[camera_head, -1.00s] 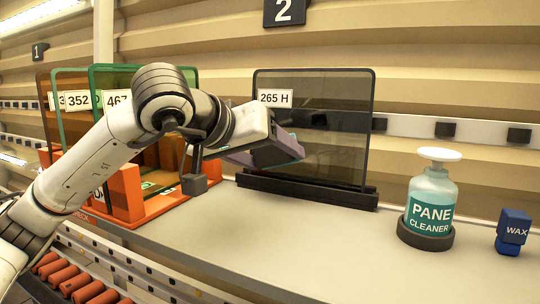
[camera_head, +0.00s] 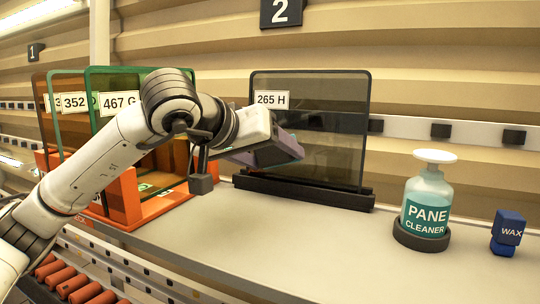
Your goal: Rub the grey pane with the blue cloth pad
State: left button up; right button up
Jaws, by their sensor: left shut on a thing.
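The grey pane (camera_head: 335,130), a dark see-through sheet labelled 265 H, stands upright in a black holder (camera_head: 300,192) on the counter. My left gripper (camera_head: 275,150) is in front of the pane's left half, with its fingers pointing right. I cannot tell whether the pad touches the pane. My right gripper is not in view.
An orange rack (camera_head: 125,195) with several coloured panes stands at the left, partly behind my arm. A pane cleaner bottle (camera_head: 428,200) stands in a dark ring at the right, beside a blue wax block (camera_head: 508,232). The counter's middle (camera_head: 310,235) is clear.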

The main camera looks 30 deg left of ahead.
aim_at(289, 157)
pick_arm(q)
jog(key=shift+w+d, duration=0.1)
jog(key=shift+d+p, duration=0.3)
jog(key=shift+d, duration=1.4)
jog(key=shift+w+d, duration=0.1)
jog(key=shift+d, duration=0.1)
jog(key=shift+a+b, duration=0.3)
jog(key=shift+a, duration=1.8)
jog(key=shift+s, duration=0.3)
jog(key=shift+s+d+r+b, duration=0.1)
jog(key=shift+s+b, duration=0.05)
jog(key=shift+s, duration=0.7)
jog(key=shift+s+d+r+b, duration=0.1)
jog(key=shift+s+r+b, duration=0.05)
jog(key=shift+s, duration=0.75)
jog(key=shift+s+d+r+b, duration=0.1)
jog(key=shift+s+b, duration=0.05)
jog(key=shift+s, duration=0.7)
